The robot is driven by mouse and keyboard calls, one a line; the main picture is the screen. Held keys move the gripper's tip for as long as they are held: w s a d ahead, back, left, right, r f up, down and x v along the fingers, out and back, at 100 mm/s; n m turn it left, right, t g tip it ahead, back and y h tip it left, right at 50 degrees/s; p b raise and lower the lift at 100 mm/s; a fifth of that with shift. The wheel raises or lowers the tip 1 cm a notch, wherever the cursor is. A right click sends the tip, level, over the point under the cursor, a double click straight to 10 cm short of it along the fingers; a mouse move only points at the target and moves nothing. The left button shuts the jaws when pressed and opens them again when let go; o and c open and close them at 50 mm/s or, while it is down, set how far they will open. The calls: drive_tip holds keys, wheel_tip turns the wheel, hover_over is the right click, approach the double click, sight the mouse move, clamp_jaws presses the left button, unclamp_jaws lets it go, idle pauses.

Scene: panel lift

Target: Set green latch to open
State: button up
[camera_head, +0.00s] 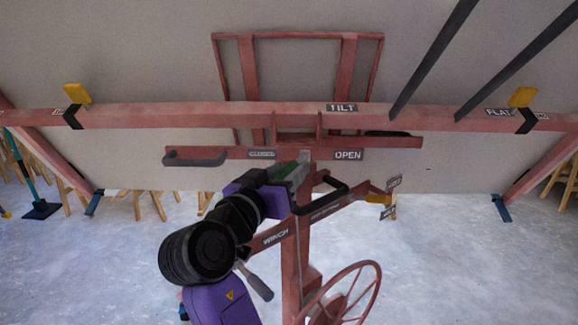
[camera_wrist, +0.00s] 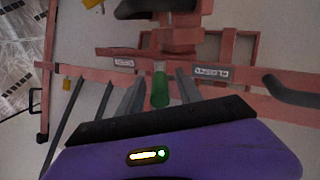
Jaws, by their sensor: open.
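The green latch (camera_wrist: 160,92) stands between the two fingers of my gripper (camera_wrist: 160,74) in the wrist view, with a gap on each side. In the head view only a small strip of the green latch (camera_head: 292,172) shows beside my gripper (camera_head: 301,164). My gripper is open and its fingers do not appear to touch the latch. The CLOSED label (camera_head: 262,154) and the OPEN label (camera_head: 348,155) sit on the red crossbar, with the latch's upper end between them. The CLOSED label (camera_wrist: 212,72) is to the right of the latch in the wrist view. Contact near the latch's base is hidden.
A black handle (camera_head: 195,158) is on the crossbar's left end. A dark looped handle (camera_head: 320,196) lies close to the right of my gripper. The WINCH arm (camera_head: 275,237) and red wheel (camera_head: 345,295) are below. The large panel (camera_head: 180,60) stands behind.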

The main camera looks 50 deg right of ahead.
drive_tip(key=shift+d, duration=0.4)
clamp_jaws()
idle(1.2)
